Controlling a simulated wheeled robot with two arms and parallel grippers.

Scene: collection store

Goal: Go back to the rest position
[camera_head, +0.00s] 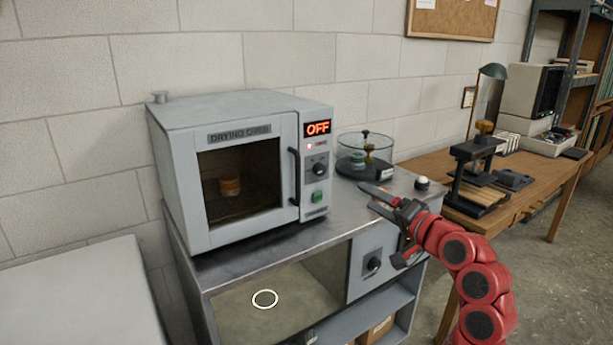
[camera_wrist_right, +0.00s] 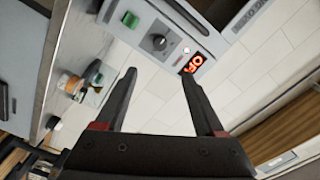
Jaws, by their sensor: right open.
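My right gripper (camera_head: 378,198) is open and empty in the head view, above the right part of the metal bench top, in front of the glass jar. Its red arm comes in from the lower right. In the right wrist view the two dark fingers (camera_wrist_right: 160,95) are apart with nothing between them. The drying oven (camera_head: 250,240) stands on the bench to the left of the gripper, its door shut and its display reading OFF. My left gripper is in neither view.
A round glass jar (camera_head: 350,160) with items inside stands right of the oven. A small white-topped knob (camera_head: 422,183) is at the bench top's right end. A wooden desk (camera_head: 540,180) with a press-like device (camera_head: 474,170), lamp and old computer is further right. Grey floor lies at far right.

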